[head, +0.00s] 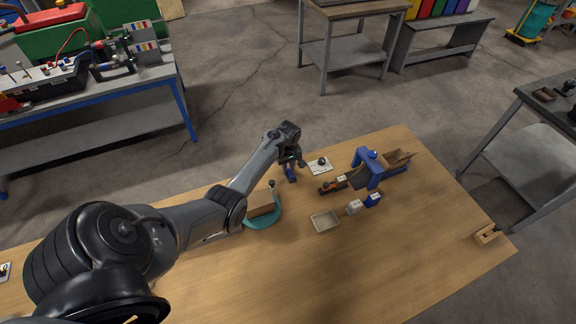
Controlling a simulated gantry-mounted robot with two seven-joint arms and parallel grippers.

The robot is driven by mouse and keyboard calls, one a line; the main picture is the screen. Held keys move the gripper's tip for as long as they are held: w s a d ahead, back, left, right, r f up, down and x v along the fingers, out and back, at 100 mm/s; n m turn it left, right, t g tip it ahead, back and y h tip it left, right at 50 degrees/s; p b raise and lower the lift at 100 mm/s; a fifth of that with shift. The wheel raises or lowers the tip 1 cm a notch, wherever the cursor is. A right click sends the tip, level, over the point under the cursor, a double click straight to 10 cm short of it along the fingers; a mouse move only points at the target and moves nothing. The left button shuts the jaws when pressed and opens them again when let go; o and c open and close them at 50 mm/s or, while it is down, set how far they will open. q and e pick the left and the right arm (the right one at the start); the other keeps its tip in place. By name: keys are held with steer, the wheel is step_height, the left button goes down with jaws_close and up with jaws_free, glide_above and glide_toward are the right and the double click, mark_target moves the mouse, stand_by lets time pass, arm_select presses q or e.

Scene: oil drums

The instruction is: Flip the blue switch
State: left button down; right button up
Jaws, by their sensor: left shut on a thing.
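My left gripper (291,165) reaches over the back of the wooden table and points down. It is shut on a small blue thing (291,176), which is partly hidden by the fingers; I cannot tell whether this is the blue switch. A blue arch-shaped piece (366,164) with a blue knob on top stands to the right of the gripper, over a brown trough. A small blue block (373,200) sits in front of it. My right gripper is not in view.
On the wooden table (360,270), a teal curved piece (275,213) lies by a wooden block left of a shallow tray (325,221). A white card (320,167) with a dark knob is right of the gripper. The table's front is mostly clear.

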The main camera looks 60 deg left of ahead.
arm_select(q)
steer(key=shift+s+d+r+y+p, duration=0.1)
steer(key=shift+d+r+y+p, duration=0.1)
steer(key=shift+y+p, duration=0.5)
steer(key=shift+d+r+y+p, duration=0.15)
steer(key=shift+y+p, duration=0.25)
steer(key=shift+p, duration=0.5)
steer(key=shift+d+r+y+p, duration=0.1)
steer(key=shift+y+p, duration=0.45)
steer(key=shift+y, duration=0.05)
steer(key=shift+d+t+y+p, duration=0.2)
steer(key=shift+t+y+p, duration=0.15)
steer(key=shift+y, duration=0.55)
steer(key=c, duration=1)
jaws_free()
steer(key=shift+o, duration=0.2)
